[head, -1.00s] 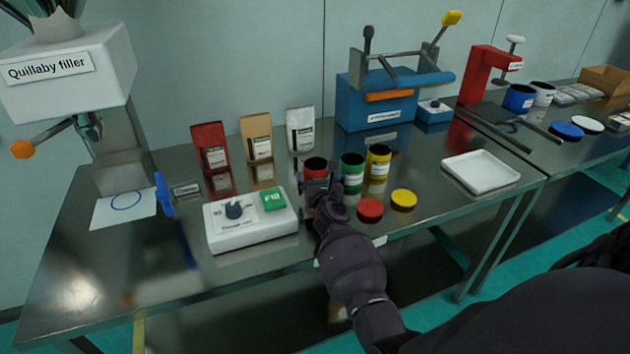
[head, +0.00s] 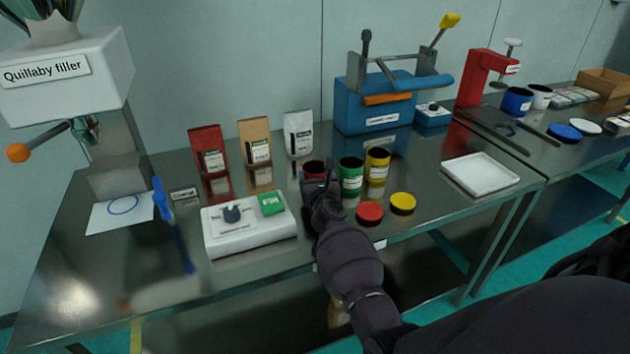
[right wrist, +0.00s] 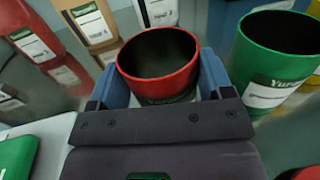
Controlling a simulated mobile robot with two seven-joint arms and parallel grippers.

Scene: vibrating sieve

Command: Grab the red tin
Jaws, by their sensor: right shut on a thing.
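The red tin (head: 313,168) is an open cylinder with a dark inside. It stands on the steel table at the left end of a row with the green tin (head: 350,176) and the yellow tin (head: 377,164). My right gripper (head: 318,180) is at the red tin and hides most of it in the head view. In the right wrist view, the red tin (right wrist: 158,65) sits between the blue fingers of the right gripper (right wrist: 160,90), which is shut on it. The green tin (right wrist: 275,60) is close to the right finger. My left gripper is not in view.
A white control box (head: 248,225) with a green button is left of my arm. Red lid (head: 369,212) and yellow lid (head: 403,202) lie in front of the tins. Several bags stand behind, with a blue press (head: 375,105). A white tray (head: 480,174) is at the right.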

